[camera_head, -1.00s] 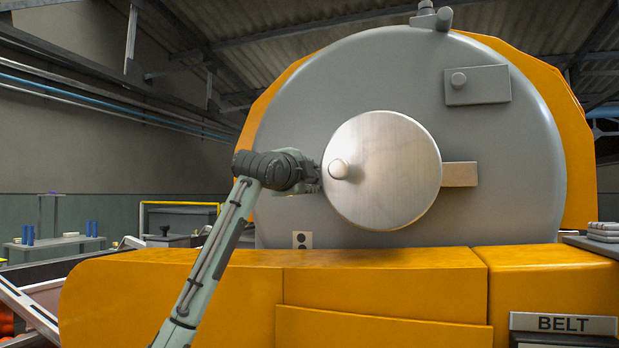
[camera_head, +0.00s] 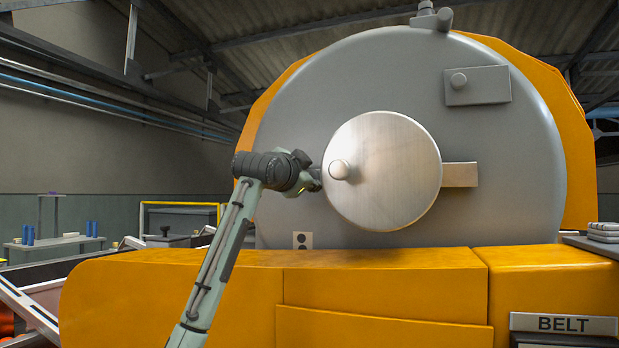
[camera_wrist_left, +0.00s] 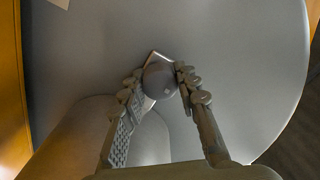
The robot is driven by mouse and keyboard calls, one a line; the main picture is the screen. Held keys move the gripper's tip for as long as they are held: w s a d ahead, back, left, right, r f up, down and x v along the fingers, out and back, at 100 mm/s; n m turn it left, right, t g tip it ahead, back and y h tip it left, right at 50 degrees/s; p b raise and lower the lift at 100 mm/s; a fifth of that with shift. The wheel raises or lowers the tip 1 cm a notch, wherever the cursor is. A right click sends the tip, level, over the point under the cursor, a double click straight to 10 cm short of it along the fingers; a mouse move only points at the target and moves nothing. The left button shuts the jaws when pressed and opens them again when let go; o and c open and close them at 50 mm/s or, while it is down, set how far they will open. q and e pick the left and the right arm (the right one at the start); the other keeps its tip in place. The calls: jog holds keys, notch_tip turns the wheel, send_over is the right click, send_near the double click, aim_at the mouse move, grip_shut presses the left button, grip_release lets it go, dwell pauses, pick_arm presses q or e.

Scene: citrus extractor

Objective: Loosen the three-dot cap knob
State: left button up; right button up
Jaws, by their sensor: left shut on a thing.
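My left gripper (camera_head: 314,180) is at the left edge of the silver disc on the grey drum, seen from behind its wrist. In the left wrist view its two fingers (camera_wrist_left: 162,80) are shut on a round, dark grey knob (camera_wrist_left: 158,82). A small pale plate (camera_wrist_left: 150,60) shows partly behind the knob. No dots can be made out on the knob, so I cannot tell its marking. In the head view my gripper and wrist hide this knob. My right gripper is in neither view.
The silver disc (camera_head: 395,170) with its own round knob (camera_head: 340,169) stands out close to my gripper. A plate with two dots (camera_head: 302,240) is below. The orange housing (camera_head: 380,275) juts out beneath the drum (camera_head: 500,130).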

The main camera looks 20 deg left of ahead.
pick_arm(q)
jog(key=shift+r, duration=0.15)
jog(key=o, duration=1.2)
jog(key=s, duration=1.2)
jog(key=shift+a, duration=0.25)
